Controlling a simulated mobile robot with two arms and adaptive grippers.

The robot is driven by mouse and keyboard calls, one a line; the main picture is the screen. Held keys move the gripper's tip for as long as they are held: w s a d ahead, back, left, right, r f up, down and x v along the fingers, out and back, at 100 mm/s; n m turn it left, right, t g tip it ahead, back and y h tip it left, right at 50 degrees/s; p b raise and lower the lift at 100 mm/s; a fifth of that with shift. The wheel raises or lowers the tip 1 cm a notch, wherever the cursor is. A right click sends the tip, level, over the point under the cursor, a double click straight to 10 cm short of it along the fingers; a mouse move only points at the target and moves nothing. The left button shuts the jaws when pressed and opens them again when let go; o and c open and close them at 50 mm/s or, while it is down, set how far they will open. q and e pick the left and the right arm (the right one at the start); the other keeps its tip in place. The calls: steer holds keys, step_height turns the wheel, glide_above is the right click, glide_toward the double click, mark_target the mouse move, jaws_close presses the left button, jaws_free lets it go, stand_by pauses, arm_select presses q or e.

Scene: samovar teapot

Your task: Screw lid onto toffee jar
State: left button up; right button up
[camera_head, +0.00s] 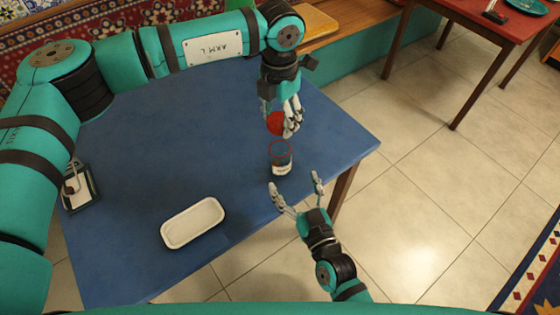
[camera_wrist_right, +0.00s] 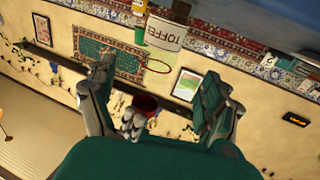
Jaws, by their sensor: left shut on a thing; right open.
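The toffee jar (camera_head: 281,160), a dark clear jar with a pale label and reddish rim, stands upright on the blue table (camera_head: 180,130) near its right corner. Its TOFFEE label (camera_wrist_right: 165,33) also shows at the top of the right wrist view. My left gripper (camera_head: 284,122) is shut on the round red lid (camera_head: 274,124) and holds it above the jar, apart from it. The lid also shows in the right wrist view (camera_wrist_right: 146,102). My right gripper (camera_head: 296,188) is open and empty, its fingers apart, in front of the jar.
A white rectangular dish (camera_head: 193,222) sits at the table's front. A small dark-framed object (camera_head: 79,190) stands at the table's left edge, partly behind my left arm. A red table (camera_head: 490,22) stands far off at top right. The tiled floor to the right is clear.

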mark_target(284, 162)
steer(key=x, duration=1)
steer(key=shift+w+a, duration=0.1)
steer(key=shift+w, duration=0.1)
jaws_close()
arm_select(q)
steer(key=shift+f, duration=2.5)
